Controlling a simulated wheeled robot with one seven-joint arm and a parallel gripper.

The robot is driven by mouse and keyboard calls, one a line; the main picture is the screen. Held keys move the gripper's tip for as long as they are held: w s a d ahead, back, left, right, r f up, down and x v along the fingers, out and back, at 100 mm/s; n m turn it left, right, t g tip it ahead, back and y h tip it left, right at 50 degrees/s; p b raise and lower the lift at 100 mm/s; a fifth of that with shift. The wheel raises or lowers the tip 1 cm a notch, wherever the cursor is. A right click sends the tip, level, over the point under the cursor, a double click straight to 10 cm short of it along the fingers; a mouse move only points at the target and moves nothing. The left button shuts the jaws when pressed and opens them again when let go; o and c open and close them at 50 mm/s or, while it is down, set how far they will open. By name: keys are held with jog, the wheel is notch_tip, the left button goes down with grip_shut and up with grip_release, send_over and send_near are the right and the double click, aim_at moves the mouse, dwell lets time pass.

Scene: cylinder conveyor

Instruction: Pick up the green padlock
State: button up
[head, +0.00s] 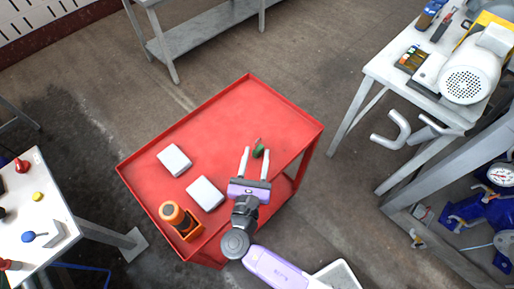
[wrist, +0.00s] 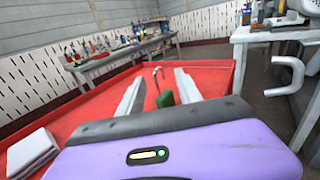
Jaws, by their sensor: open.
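The green padlock (head: 259,151) lies on the red cart top (head: 240,105), toward its right side. In the head view the padlock sits between the fingertips, closer to the right finger. In the wrist view the padlock (wrist: 165,98) also shows between the fingers, its near part hidden by my gripper body. I cannot tell whether either finger touches it.
Two white boxes (head: 174,160) (head: 205,194) and an orange tool (head: 180,220) sit on the cart's left part. The cart has a raised rim. A white table (head: 440,105) with a motor stands at right. The cart's far half is clear.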

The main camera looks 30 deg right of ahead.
aim_at(258, 151)
jog(key=shift+f+p+x, duration=0.1)
jog(key=shift+p+x, duration=0.1)
jog(key=shift+x, duration=1)
jog(key=shift+f+p+x, duration=0.15)
jog(key=shift+x, duration=1.05)
jog(key=shift+w+a, duration=0.1)
jog(key=shift+a, duration=0.05)
grip_shut()
